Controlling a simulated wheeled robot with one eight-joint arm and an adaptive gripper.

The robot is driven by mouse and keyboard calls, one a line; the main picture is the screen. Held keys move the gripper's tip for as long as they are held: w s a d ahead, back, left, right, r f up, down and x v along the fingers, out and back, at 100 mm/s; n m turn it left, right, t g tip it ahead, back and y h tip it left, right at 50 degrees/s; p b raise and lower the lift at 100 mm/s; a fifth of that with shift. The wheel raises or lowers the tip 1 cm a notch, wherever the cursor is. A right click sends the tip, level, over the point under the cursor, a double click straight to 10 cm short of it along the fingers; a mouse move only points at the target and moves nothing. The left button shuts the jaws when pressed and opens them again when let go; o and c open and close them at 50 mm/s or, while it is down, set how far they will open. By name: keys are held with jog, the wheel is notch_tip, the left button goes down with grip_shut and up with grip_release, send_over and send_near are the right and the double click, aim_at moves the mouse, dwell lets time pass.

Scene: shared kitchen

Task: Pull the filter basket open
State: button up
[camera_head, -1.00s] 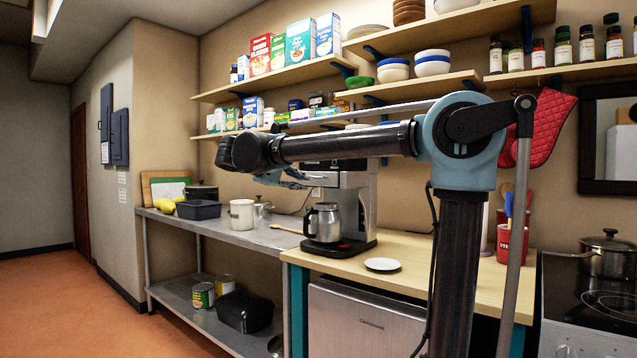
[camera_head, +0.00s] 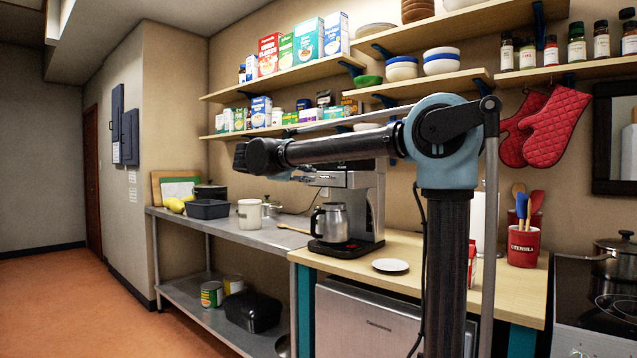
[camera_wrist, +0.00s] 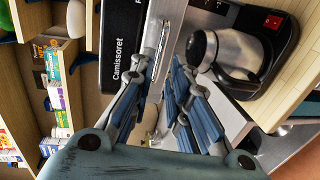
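The coffee maker (camera_head: 367,205) is silver and black and stands on the wooden counter. In the wrist view its black label panel (camera_wrist: 116,45) appears turned sideways. A bright metal strip (camera_wrist: 166,42) beside that panel lies just beyond my fingertips; it may be the filter basket's front, but I cannot tell its outline. The steel carafe (camera_wrist: 238,52) sits below the brewing head; it also shows in the head view (camera_head: 332,221). My gripper (camera_wrist: 166,65) is open, its two blue-grey fingers apart, at the machine's upper front. I cannot tell whether they touch it.
A small white saucer (camera_head: 391,265) lies on the wooden counter (camera_head: 440,262). A wooden spoon (camera_head: 293,228), a white pot (camera_head: 249,214) and a dark tub (camera_head: 208,209) are on the steel table to the left. Shelves with boxes and bowls (camera_head: 401,70) hang above my arm.

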aim_at(318, 177)
jog(key=shift+x, duration=3.6)
grip_shut()
